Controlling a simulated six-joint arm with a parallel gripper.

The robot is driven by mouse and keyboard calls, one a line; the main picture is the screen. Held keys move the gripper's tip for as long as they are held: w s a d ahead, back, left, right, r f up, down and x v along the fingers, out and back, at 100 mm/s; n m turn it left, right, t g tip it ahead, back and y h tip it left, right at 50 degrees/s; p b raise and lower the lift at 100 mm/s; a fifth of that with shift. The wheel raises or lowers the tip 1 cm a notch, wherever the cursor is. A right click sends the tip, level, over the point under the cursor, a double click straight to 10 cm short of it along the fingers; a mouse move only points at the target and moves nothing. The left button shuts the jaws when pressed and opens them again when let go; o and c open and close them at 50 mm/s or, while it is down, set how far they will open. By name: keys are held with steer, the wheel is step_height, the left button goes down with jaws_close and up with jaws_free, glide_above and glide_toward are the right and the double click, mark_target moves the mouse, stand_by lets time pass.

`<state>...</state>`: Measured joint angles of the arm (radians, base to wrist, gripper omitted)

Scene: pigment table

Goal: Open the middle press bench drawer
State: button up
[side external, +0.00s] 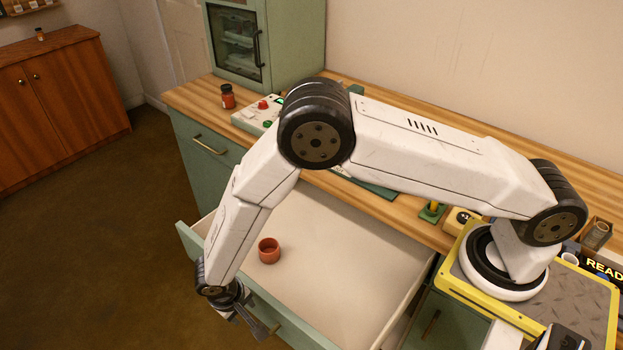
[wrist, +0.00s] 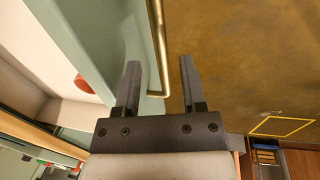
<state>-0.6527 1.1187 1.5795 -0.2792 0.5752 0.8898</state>
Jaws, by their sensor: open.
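The middle drawer (side external: 335,262) of the green press bench stands pulled far out, between a shut drawer on the left and a green front on the right. A small red-brown cup (side external: 269,250) sits upright inside it; part of it shows in the wrist view (wrist: 86,84). My gripper (side external: 256,325) is low at the outer side of the drawer front. In the wrist view my gripper (wrist: 159,62) is open, and the brass handle (wrist: 157,40) runs between its two fingers. I cannot tell whether a finger touches it.
A shut drawer with a brass handle (side external: 210,145) is to the left. The wooden worktop (side external: 400,210) carries a red jar (side external: 227,96), a control box (side external: 250,117) and a green cabinet (side external: 300,45). Brown floor (side external: 100,240) lies open before the bench.

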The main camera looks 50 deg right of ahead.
steer(key=r, duration=0.3)
steer(key=a+r, duration=0.1)
steer(key=r, duration=0.1)
steer(key=shift+d, duration=0.1)
stand_by(0.3)
steer(key=shift+y, duration=0.5)
steer(key=d+r, duration=0.3)
steer(key=w+d+r, duration=0.1)
steer(key=d+r, duration=0.2)
steer(key=shift+w+d, duration=0.15)
steer(key=shift+d, duration=0.1)
steer(key=s+d+r+t, duration=0.1)
steer(key=s+d+r, duration=0.2)
steer(key=d, duration=0.3)
steer(key=s+d+r, duration=0.4)
steer(key=d+r, duration=0.1)
steer(key=d, duration=0.2)
steer(key=s+d+r+t+y, duration=0.1)
steer(key=s+d+r, duration=0.2)
steer(key=d, duration=0.3)
steer(key=shift+s+d+r+t, duration=0.3)
steer(key=shift+r, duration=0.3)
